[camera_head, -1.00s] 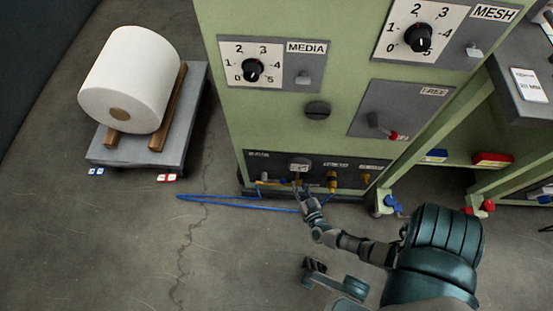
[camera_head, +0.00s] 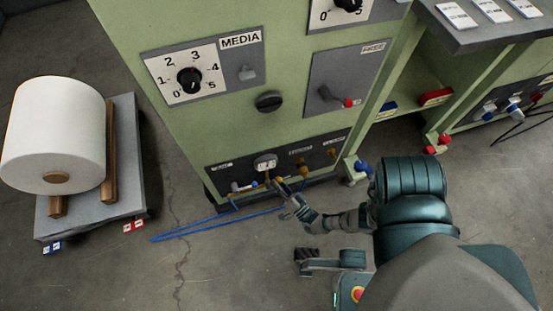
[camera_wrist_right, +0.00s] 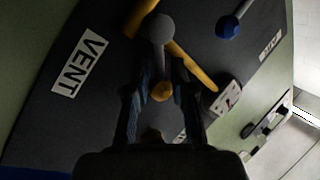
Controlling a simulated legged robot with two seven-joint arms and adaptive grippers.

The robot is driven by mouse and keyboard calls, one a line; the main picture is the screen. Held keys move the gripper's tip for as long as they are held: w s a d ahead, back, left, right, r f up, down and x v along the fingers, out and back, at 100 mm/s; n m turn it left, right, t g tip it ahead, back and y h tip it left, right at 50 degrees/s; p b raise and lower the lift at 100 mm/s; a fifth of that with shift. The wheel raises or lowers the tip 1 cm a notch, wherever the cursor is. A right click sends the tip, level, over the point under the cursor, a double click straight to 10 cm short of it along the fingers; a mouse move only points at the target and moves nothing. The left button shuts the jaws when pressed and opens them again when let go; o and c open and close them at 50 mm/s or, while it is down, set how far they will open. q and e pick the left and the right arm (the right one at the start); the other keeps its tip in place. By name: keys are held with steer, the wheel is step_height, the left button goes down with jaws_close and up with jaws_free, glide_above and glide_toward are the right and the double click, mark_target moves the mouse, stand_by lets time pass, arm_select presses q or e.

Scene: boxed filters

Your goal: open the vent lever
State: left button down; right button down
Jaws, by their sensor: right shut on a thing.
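My right gripper (camera_head: 279,186) reaches the dark lower panel (camera_head: 226,176) of the green cabinet in the head view. In the right wrist view its two fingers (camera_wrist_right: 162,95) are closed around the vent lever, a grey rod with a grey ball end (camera_wrist_right: 160,28). A brass part (camera_wrist_right: 162,91) shows between the fingers. A white VENT label (camera_wrist_right: 80,62) is on the panel to the left of the lever. The exact contact is dark and partly hidden by the fingers. My left gripper is not in view.
A yellow pipe (camera_wrist_right: 193,66) and a blue knob (camera_wrist_right: 228,27) are near the lever. A white roll (camera_head: 55,130) rests on a grey pallet (camera_head: 125,190) at left. A workbench (camera_head: 480,38) stands at right.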

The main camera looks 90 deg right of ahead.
steer(key=shift+s+a+f, duration=0.1)
steer(key=shift+s+f, duration=0.1)
steer(key=shift+s, duration=0.2)
steer(key=c, duration=1)
jaws_free()
steer(key=shift+r, duration=0.1)
steer(key=shift+o, duration=0.2)
steer(key=shift+w, duration=0.15)
steer(key=shift+r, duration=0.2)
steer(key=shift+r, duration=0.6)
step_height(320, 180, up, 8)
steer(key=shift+r, duration=0.2)
